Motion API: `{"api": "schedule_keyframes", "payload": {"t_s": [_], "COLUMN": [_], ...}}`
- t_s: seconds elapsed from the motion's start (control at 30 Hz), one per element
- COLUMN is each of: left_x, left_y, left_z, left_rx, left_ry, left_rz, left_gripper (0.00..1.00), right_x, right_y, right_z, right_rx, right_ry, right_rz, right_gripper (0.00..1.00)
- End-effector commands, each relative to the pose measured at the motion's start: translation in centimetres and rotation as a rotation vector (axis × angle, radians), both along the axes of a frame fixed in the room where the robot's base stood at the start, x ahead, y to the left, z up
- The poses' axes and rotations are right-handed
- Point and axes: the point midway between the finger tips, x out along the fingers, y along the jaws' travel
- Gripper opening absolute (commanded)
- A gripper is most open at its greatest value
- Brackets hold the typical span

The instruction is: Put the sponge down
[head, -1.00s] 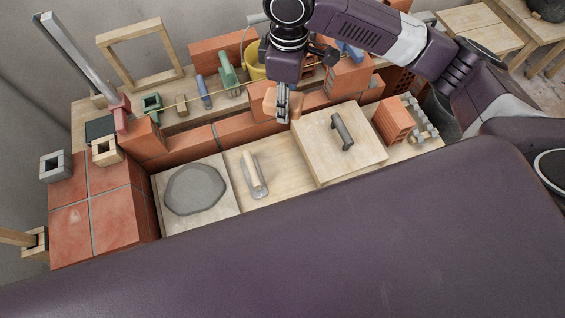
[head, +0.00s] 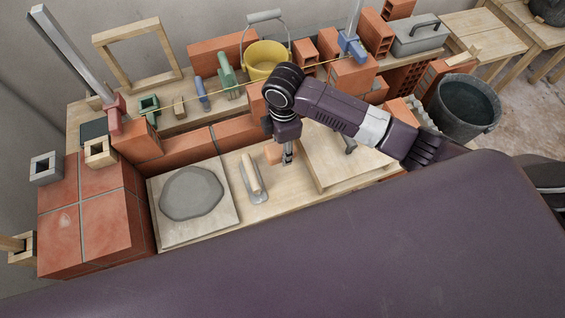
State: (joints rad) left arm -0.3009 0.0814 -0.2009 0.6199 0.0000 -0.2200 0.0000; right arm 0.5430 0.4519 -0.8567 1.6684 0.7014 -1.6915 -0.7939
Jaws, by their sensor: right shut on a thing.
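The sponge (head: 273,153) is a light orange block in the head view, partly hidden behind my right gripper (head: 287,158). My right gripper points down and is shut on the sponge, low over the wooden work surface between the trowel and the raised wooden board. I cannot tell whether the sponge touches the surface. My left gripper is not in view.
A trowel (head: 252,178) lies just left of the gripper, beside a board (head: 223,213) with grey mortar (head: 192,193). The raised wooden board (head: 325,177) is close on the right. A low brick wall (head: 190,149) runs behind. A dark bucket (head: 465,106) stands right.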

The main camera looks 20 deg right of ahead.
Motion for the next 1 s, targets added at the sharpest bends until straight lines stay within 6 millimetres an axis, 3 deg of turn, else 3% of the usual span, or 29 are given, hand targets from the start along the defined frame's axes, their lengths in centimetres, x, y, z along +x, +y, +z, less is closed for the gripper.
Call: {"api": "schedule_keyframes", "payload": {"t_s": [0.13, 0.37, 0.6, 1.0], "left_x": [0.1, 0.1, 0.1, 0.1], "left_y": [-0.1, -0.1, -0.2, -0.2], "left_z": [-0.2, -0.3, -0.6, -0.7], "left_rx": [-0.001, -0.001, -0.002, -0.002], "left_ry": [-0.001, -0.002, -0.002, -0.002], "left_rz": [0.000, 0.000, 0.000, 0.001], "left_gripper": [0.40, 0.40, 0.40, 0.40], "right_x": [-0.1, 0.0, 0.0, 0.0], "right_y": [0.0, 0.0, 0.0, 0.0], "right_z": [-3.3, -5.4, -8.8, -9.3], "right_rx": [-0.001, 0.000, -0.001, 0.000], "right_ry": [0.003, 0.001, 0.000, -0.001], "right_rz": [-0.001, -0.001, -0.001, 0.000], "right_gripper": [0.12, 0.12, 0.12, 0.12]}}
